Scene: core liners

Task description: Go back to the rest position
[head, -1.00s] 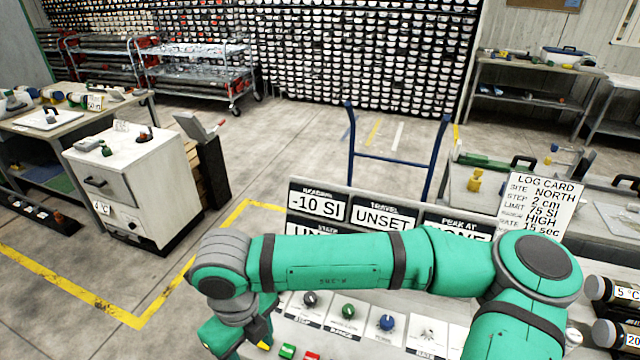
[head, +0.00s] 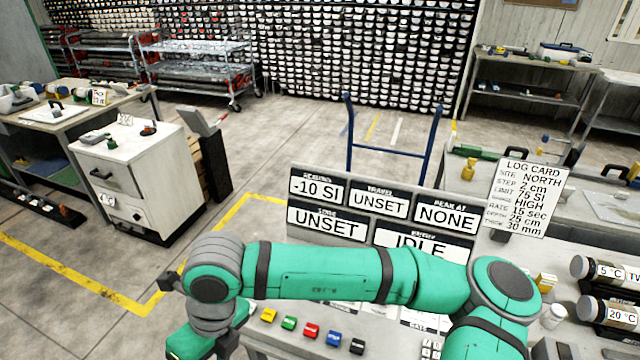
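My green and grey arm stretches across the lower part of the head view. Its wrist bends down at the left, and my gripper (head: 192,340) is partly seen at the bottom edge. Its fingertips are not clearly shown, so I cannot tell whether it is open or shut. It is at the left of the console's row of coloured buttons (head: 311,331), apart from them in the picture. The arm hides part of the console behind it.
A display panel (head: 355,209) reads -10 SI, UNSET, NONE and IDLE. A log card (head: 528,197) stands at right, near labelled cylinders (head: 606,311). A white cabinet (head: 128,185) stands at left. A blue hand truck (head: 390,150) is behind the panel. Floor between is clear.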

